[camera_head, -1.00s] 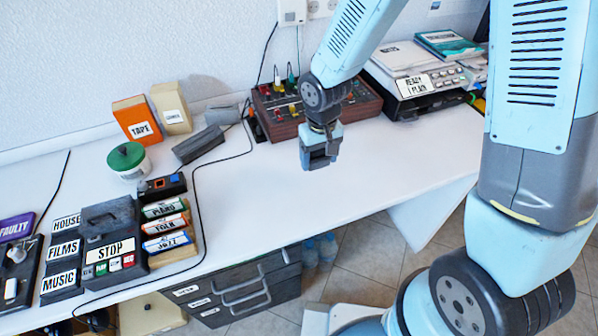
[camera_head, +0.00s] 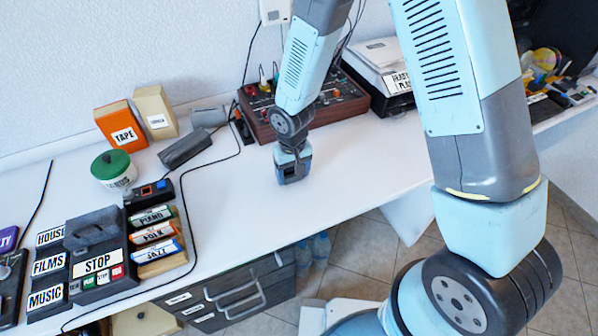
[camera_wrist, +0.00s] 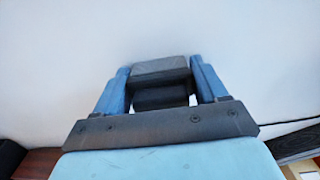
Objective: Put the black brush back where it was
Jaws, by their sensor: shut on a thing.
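My gripper (camera_head: 293,178) is over the white table's middle, right of the dark grey blocks and in front of the brown mixer. In the wrist view, the blue fingers of my gripper (camera_wrist: 160,88) are shut on a block with a grey face and a black part, which I take as the black brush (camera_wrist: 160,68). Only white surface shows beyond it. In the head view the held brush is mostly hidden by the fingers. I cannot tell its exact height above the table.
Two dark grey blocks (camera_head: 185,149) lie by a black cable. A green-lidded jar (camera_head: 113,172), an orange TAPE box (camera_head: 121,125) and labelled cases (camera_head: 97,262) stand at left. The brown mixer (camera_head: 335,107) is behind. The table in front of my gripper is clear.

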